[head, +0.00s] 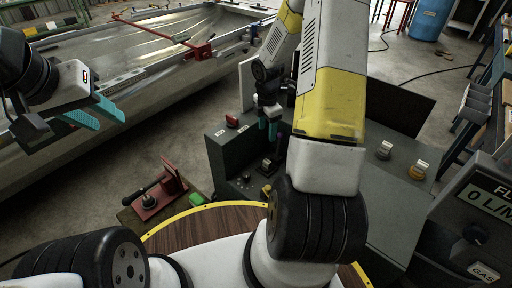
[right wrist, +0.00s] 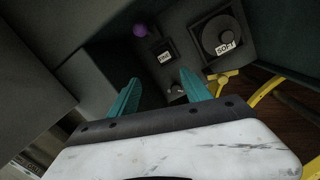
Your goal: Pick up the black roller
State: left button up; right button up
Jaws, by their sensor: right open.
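I cannot pick out the black roller with certainty in either view. A dark round disc (right wrist: 222,36) with a white label sits in a square frame at the upper right of the right wrist view; I cannot tell whether it is the roller. My right gripper (head: 268,129) points down over the dark recess of the grey console (head: 226,150). In the right wrist view its teal fingers (right wrist: 160,92) are apart with nothing between them. My left gripper (head: 98,113) is at the left beside the metal hull, its teal fingers apart and empty.
A small dark labelled block (right wrist: 163,52) and a purple ball (right wrist: 140,30) are ahead of the right fingers.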

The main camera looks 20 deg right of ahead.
aim_at(267, 161)
jog(key=f+n, duration=0.1)
jog(key=f, duration=0.2)
jog(key=f+n, duration=0.1)
jog(key=f, duration=0.3)
jog(key=f+n, duration=0.1)
jog(key=f, duration=0.2)
jog(key=shift+d+f+n+g+y, duration=0.2)
jog(key=shift+d+n+g+y, duration=0.1)
jog(key=shift+g, duration=0.1)
notch_tip(267, 161, down, 7)
jog(key=shift+f, duration=0.15)
grip_shut()
